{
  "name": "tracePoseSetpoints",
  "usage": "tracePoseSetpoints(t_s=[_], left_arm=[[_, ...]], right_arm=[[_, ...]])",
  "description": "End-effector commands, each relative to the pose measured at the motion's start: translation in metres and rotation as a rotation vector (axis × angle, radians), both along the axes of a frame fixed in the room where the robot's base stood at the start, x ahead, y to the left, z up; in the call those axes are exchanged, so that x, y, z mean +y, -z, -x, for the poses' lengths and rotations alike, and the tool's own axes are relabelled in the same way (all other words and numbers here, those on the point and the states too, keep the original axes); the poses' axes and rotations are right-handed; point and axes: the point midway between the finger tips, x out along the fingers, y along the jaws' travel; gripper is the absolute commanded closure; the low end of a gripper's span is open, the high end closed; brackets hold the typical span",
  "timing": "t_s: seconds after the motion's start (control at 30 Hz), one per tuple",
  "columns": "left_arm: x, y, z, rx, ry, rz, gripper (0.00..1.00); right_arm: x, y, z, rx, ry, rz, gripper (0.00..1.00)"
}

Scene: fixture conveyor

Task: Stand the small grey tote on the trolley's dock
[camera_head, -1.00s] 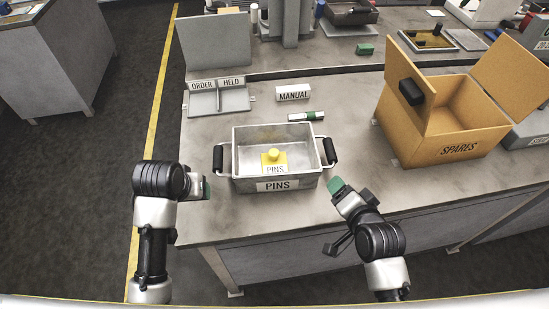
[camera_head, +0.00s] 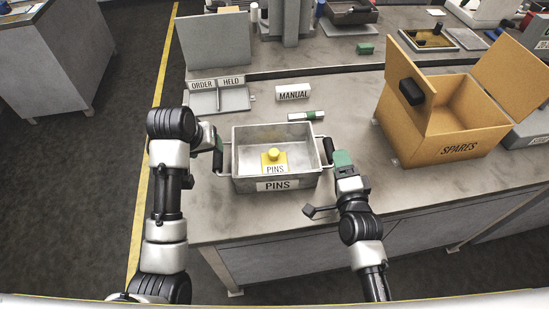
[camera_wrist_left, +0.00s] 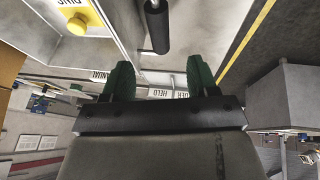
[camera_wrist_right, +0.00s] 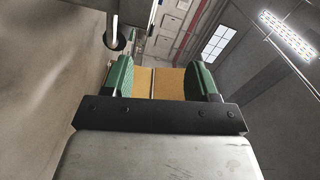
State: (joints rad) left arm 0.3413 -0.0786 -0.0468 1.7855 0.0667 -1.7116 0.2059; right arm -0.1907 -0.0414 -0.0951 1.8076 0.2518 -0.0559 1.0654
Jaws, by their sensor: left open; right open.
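The small grey tote (camera_head: 250,185), labelled PINS, stands upright on the grey workbench (camera_head: 215,215). A yellow knobbed piece (camera_head: 273,155) is inside it. Its black left handle (camera_head: 218,160) also shows in the left wrist view (camera_wrist_left: 157,28), ahead of the open fingers and apart from them. My left gripper (camera_head: 214,138) is open beside that handle. My right gripper (camera_head: 338,160) is open close to the black right handle (camera_head: 328,150). In the right wrist view that handle's end (camera_wrist_right: 115,39) shows ahead, near the left finger. I cannot make out the trolley's dock.
A cardboard SPARES box (camera_head: 440,135) with open flaps stands to the right. Behind the tote are a MANUAL block (camera_head: 293,92), a green-and-white marker (camera_head: 306,116) and an ORDER/HELD tray (camera_head: 220,100). Dark floor (camera_head: 90,190) with a yellow line is free at left.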

Motion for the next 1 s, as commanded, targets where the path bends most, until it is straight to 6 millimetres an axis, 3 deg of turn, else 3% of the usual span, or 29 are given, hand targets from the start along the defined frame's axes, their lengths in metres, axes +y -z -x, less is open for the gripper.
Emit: tracePoseSetpoints(t_s=[0.27, 0.6, 1.0], left_arm=[[-0.006, 0.035, -0.014, 0.005, 0.001, 0.0, 0.41], [-0.012, 0.072, -0.031, 0.002, 0.001, 0.0, 0.41], [-0.014, 0.083, -0.036, 0.001, 0.001, 0.0, 0.41]], right_arm=[[-0.001, 0.057, 0.0, 0.004, -0.001, 0.003, 0.41], [0.006, 0.055, -0.059, 0.0, -0.001, 0.001, 0.41], [0.007, 0.055, -0.075, 0.001, -0.001, 0.001, 0.41]])
